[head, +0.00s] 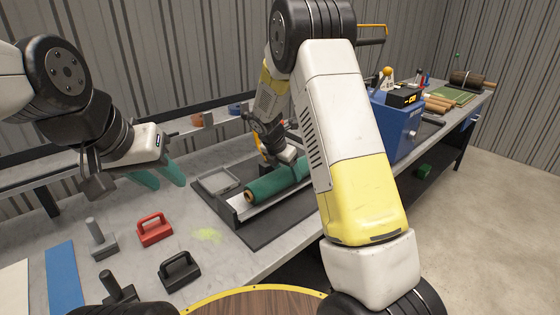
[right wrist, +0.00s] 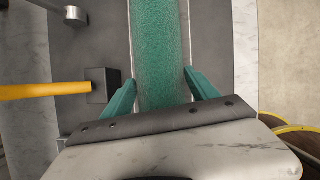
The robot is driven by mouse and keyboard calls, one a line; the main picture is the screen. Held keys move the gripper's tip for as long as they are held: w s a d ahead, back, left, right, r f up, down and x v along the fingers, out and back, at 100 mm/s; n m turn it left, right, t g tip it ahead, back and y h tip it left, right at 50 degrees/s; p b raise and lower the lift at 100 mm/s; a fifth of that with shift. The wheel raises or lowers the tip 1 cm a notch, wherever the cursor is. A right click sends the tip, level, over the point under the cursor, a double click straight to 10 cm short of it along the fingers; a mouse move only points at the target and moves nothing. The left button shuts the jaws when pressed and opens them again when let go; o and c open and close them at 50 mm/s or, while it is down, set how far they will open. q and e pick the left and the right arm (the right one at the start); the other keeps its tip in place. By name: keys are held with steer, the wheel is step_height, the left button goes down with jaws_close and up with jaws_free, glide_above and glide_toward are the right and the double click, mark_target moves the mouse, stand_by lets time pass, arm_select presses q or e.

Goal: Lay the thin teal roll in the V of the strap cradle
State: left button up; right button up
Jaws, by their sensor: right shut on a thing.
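The thin teal roll (head: 277,182) lies lengthwise over a grey metal trough (head: 240,209) on a dark mat; its brown core shows at the near end. The trough appears to be the strap cradle. I cannot tell whether the roll touches the V. My right gripper (head: 288,160) is over the roll's far part, partly behind my arm. In the right wrist view, its teal fingers (right wrist: 158,88) are on either side of the roll (right wrist: 160,50), shut on it. My left gripper (head: 160,178) is open and empty above the bench at the left.
A shallow grey tray (head: 215,181) is beside the trough. A red handled block (head: 155,229) and a black one (head: 180,270) stand on the bench. A yellow bar (right wrist: 45,90) reaches near the right gripper. A blue machine (head: 398,130) stands further right.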

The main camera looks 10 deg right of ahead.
stand_by(0.3)
steer(key=o, duration=1.9)
steer(key=shift+f, duration=0.1)
steer(key=shift+v, duration=3.95)
